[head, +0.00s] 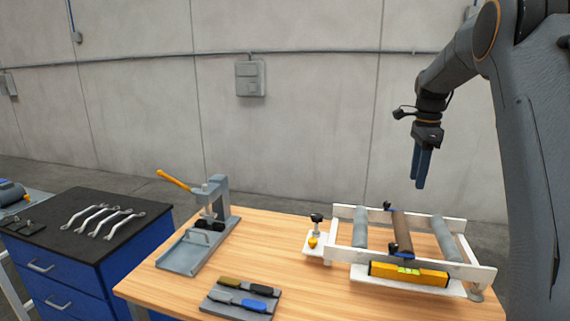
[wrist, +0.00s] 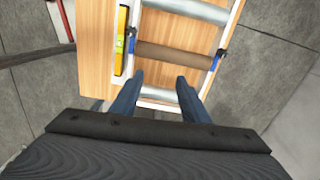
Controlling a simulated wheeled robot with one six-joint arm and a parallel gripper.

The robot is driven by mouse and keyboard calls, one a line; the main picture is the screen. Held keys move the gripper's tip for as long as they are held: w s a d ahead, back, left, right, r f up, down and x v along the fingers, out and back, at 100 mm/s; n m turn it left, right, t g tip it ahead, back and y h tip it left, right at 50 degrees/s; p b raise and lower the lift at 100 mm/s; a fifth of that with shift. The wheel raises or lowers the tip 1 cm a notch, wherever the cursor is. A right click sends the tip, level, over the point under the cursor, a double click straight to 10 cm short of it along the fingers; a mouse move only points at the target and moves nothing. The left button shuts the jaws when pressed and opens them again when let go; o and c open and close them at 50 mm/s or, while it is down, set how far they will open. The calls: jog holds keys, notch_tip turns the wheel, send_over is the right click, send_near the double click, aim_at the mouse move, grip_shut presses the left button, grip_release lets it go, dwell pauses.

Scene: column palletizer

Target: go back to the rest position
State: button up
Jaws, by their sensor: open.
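My gripper (head: 421,168) hangs in the air above the back right of the wooden table (head: 290,285), its blue fingers pointing down. In the wrist view its two fingers (wrist: 159,92) are apart with nothing between them. Below it is a white roller frame (head: 345,254) with two grey rollers and one brown roller (head: 402,232) in the middle. The brown roller (wrist: 172,56) also shows in the wrist view, with blue pieces at its ends, beyond the fingertips and apart from them.
A yellow level (head: 408,273) lies along the frame's front. A grey press (head: 205,230) with an orange handle and a tray of tools (head: 241,298) stand on the table. A blue cabinet (head: 75,275) with several wrenches is at left. The air around my gripper is clear.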

jog(key=s+a+f+n+b, duration=0.5)
jog(key=s+a+f+n, duration=0.55)
jog(key=a+f, duration=0.2)
jog(key=s+a+f+n+b, duration=0.2)
jog(key=s+f+n, duration=0.3)
jog(key=s, duration=0.4)
jog(key=s+a+f+n+t+b, duration=0.1)
jog(key=s+a+f+n, duration=0.4)
jog(key=s, duration=0.5)
notch_tip(320, 180, down, 2)
jog(key=shift+f+b, duration=0.25)
jog(key=shift+b, duration=0.65)
